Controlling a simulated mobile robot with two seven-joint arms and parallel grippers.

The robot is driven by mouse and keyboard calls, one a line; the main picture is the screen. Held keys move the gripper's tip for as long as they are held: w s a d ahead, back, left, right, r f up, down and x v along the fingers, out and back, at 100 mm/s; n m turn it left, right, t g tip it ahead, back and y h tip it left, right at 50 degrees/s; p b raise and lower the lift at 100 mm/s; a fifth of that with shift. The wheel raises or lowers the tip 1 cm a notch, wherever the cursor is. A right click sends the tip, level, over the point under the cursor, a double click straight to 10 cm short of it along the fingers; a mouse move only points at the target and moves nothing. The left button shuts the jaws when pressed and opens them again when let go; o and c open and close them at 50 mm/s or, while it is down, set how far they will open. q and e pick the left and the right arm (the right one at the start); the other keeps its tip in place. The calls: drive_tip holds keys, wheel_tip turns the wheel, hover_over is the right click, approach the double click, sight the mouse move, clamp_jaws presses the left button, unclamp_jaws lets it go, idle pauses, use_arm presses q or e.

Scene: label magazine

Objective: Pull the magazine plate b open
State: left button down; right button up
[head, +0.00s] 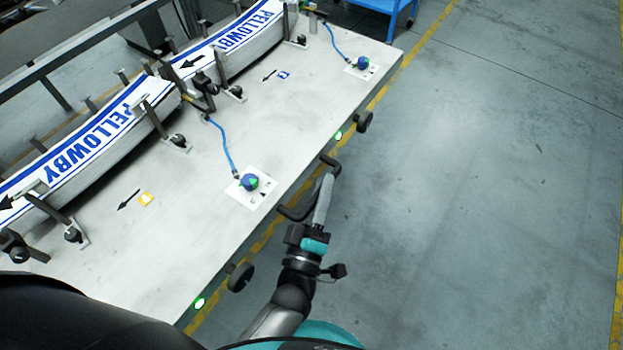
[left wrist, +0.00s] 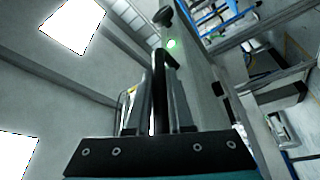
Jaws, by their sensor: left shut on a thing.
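The magazine plate (head: 160,240) is a wide pale grey plate lying diagonally at the left of the head view. A black bar handle (head: 294,213) sticks out from its front edge. My left gripper (head: 326,182) is at this handle, just outside the edge, and is shut on it. In the left wrist view a dark bar, the handle (left wrist: 175,88), stands between the fingers of the left gripper (left wrist: 163,70). The fingers partly hide the handle. I cannot read a letter b on the plate. My right gripper is not in view.
Long curved stacks of PELLOWBY labels (head: 100,140) stand on the plate between upright posts. Two blue-green knobs (head: 249,182) with blue hoses sit near the front edge. Black round knobs (head: 240,277) and green lights line that edge. Open floor (head: 480,200) lies to the right.

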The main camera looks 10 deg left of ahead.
use_arm(q)
drive_tip(key=shift+d, duration=0.1)
drive_tip(key=c, duration=0.8)
unclamp_jaws()
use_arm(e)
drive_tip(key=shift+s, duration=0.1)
